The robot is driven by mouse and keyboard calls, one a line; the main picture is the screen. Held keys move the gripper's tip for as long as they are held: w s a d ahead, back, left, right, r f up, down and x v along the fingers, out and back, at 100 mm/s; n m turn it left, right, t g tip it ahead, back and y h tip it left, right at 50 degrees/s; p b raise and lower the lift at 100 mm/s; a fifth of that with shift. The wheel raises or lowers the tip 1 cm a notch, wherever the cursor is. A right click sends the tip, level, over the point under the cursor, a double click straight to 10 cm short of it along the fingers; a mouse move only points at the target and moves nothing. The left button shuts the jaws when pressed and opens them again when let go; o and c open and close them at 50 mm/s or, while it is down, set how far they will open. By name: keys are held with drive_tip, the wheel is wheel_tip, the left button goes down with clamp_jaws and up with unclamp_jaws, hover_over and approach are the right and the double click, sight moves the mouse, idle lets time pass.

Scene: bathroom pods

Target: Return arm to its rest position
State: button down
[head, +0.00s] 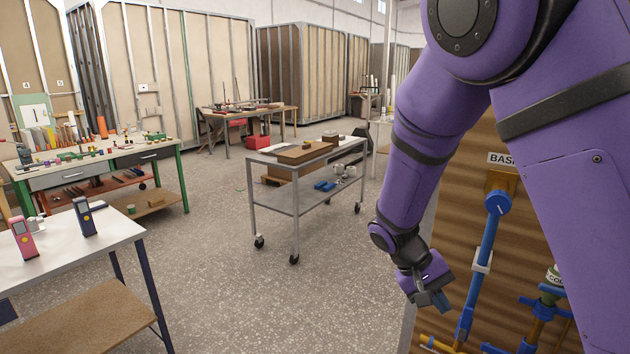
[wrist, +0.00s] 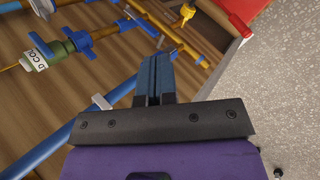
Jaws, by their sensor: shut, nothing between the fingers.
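My gripper (head: 441,301) hangs at the end of my purple arm, at the right of the head view, in front of a wooden panel with pipes. In the wrist view my gripper (wrist: 154,70) has its two dark blue fingers together with nothing between them. A blue pipe (head: 484,265) runs up the panel just right of my gripper. It shows beside the fingers in the wrist view. I cannot tell the exact gap between the fingers and the pipes. My upper arm hides part of the panel.
A wheeled metal cart (head: 325,196) stands mid-floor. A white table (head: 72,248) with two handheld devices is at the left, and a green-legged workbench (head: 110,158) behind it. Yellow and blue pipes and a green-and-white fitting (head: 553,280) are on the panel. The speckled floor (head: 240,295) between is clear.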

drive_tip(key=s+d+r+t+y, duration=0.3)
drive_tip(key=s+r, duration=0.6)
drive_tip(key=r, duration=0.3)
drive_tip(key=s+d+r+t+y, duration=0.2)
drive_tip(key=s+r+t+y, duration=0.2)
drive_tip(key=s+r, duration=0.6)
drive_tip(key=shift+d+r+t, duration=0.4)
drive_tip(key=shift+r+t, duration=0.2)
drive_tip(key=shift+r, duration=0.35)
drive_tip(key=shift+s+d, duration=0.1)
